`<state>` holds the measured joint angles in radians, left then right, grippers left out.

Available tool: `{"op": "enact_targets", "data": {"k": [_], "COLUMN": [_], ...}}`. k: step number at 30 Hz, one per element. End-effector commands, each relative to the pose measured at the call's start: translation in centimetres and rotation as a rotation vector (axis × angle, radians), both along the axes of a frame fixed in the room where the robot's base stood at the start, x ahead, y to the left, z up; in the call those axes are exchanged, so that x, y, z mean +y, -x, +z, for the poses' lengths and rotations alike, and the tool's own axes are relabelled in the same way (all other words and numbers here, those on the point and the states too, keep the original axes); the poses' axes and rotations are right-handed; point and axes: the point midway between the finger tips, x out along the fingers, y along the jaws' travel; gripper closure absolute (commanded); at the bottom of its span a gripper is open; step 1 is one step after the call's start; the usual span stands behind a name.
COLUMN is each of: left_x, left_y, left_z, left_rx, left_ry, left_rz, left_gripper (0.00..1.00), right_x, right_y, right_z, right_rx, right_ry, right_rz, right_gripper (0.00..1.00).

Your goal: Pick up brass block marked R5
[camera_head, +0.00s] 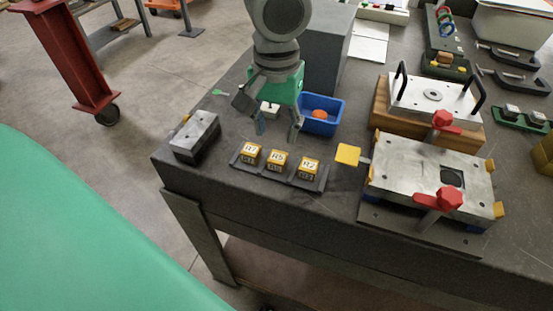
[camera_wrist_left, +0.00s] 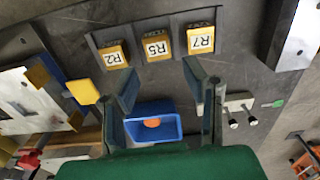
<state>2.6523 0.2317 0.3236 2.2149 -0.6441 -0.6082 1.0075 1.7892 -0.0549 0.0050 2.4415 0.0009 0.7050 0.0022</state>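The brass block marked R5 (camera_head: 278,160) sits in the middle of a dark tray (camera_head: 248,169), between the block marked R7 (camera_head: 249,152) and the block marked R2 (camera_head: 308,168). In the left wrist view the R5 block (camera_wrist_left: 157,47) stands beyond my fingertips, roughly between them. My left gripper (camera_head: 279,133) is open and empty, its two fingers pointing down behind the tray, apart from the blocks. It also shows open in the left wrist view (camera_wrist_left: 160,80). My right gripper is in neither view.
A blue bin (camera_head: 334,122) with an orange item stands behind the tray. A grey metal block (camera_head: 195,135) lies left. A mould plate with red handles (camera_head: 428,175) and a yellow tab (camera_head: 348,155) stand right. The table's front edge is close to the tray.

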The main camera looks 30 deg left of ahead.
Motion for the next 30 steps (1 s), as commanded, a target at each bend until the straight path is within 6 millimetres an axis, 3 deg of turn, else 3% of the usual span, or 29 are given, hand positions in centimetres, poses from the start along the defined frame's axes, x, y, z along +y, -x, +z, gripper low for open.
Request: {"op": "enact_targets", "data": {"k": [3, 8, 18, 26, 30], "left_x": [-0.1, 0.1, 0.3, 0.2, 0.1], "left_y": [0.0, 0.1, 0.2, 0.2, 0.2], "left_z": [-1.6, -2.5, -7.1, -7.3, -7.3], "left_rx": [0.001, 0.000, 0.001, -0.002, -0.002], "left_ry": [-0.002, 0.001, 0.001, 0.000, -0.001], "left_rz": [-0.001, 0.000, -0.001, -0.001, -0.001], "left_gripper": [0.60, 0.60, 0.60, 0.60, 1.00], "right_x": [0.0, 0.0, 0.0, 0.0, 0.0], "right_y": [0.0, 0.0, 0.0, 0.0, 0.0], "right_z": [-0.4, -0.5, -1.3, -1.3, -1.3], "right_rx": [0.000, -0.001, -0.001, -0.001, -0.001], "right_ry": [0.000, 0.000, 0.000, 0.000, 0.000], "right_rz": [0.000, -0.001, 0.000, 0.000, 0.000], "right_gripper": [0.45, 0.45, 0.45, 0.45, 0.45]}}
